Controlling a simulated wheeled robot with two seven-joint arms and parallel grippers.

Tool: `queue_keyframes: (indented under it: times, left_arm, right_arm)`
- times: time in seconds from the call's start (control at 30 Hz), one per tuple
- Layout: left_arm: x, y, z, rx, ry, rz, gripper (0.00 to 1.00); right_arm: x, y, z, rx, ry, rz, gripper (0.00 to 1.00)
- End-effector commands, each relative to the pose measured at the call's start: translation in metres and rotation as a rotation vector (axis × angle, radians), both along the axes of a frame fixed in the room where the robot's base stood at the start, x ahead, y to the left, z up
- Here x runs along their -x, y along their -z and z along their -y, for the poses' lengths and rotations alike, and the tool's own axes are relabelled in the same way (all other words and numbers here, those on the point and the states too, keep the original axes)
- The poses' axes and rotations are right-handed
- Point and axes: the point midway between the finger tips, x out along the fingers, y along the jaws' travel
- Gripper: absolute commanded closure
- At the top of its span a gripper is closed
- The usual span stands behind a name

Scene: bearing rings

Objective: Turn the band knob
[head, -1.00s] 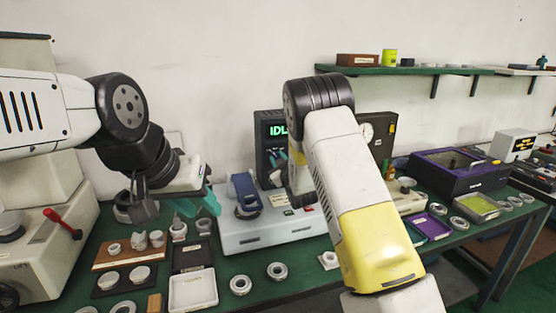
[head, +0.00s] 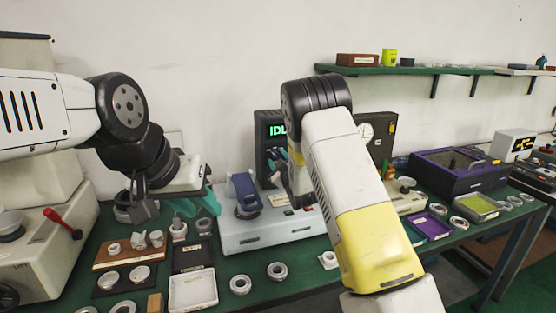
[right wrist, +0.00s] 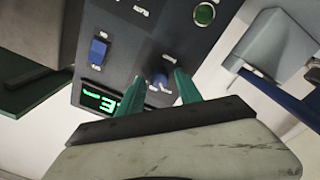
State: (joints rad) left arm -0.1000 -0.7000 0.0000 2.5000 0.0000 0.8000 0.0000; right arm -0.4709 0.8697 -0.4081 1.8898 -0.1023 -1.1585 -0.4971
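The band knob (right wrist: 160,82) is a small blue-grey knob on a dark control panel (right wrist: 125,60) in the right wrist view. My right gripper (right wrist: 158,92) is open, its teal fingers on either side of the knob. I cannot tell whether they touch it. In the head view the panel (head: 265,150) stands behind the white machine, its screen showing green "IDL" letters. There my right arm hides the knob and most of the right gripper (head: 297,178). My left gripper (head: 200,203) hangs over the bench at the left, teal fingers apart and empty.
The panel also carries a blue switch (right wrist: 98,50), a green button (right wrist: 204,14) and a green-lit display (right wrist: 100,101). A white machine with a blue clamp (head: 244,195) stands in front. Rings and trays, including a white tray (head: 193,303), crowd the green bench.

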Motion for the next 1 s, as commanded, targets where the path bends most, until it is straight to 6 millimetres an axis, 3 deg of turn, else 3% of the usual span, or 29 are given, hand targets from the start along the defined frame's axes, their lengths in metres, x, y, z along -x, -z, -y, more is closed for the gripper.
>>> queue_keyframes:
  times: [0.37,0.8,1.0]
  left_arm:
    - [0.000,0.000,0.000,0.000,0.000,0.000,0.64]
    - [0.000,0.000,0.000,0.000,0.000,0.000,0.64]
    - [0.000,0.000,0.000,0.000,0.000,0.000,0.64]
  right_arm:
    - [0.003,0.000,0.001,-0.001,0.001,0.000,0.54]
    - [0.066,0.002,0.020,-0.001,0.001,-0.001,0.54]
    - [0.075,0.002,0.022,0.000,0.000,0.000,0.54]
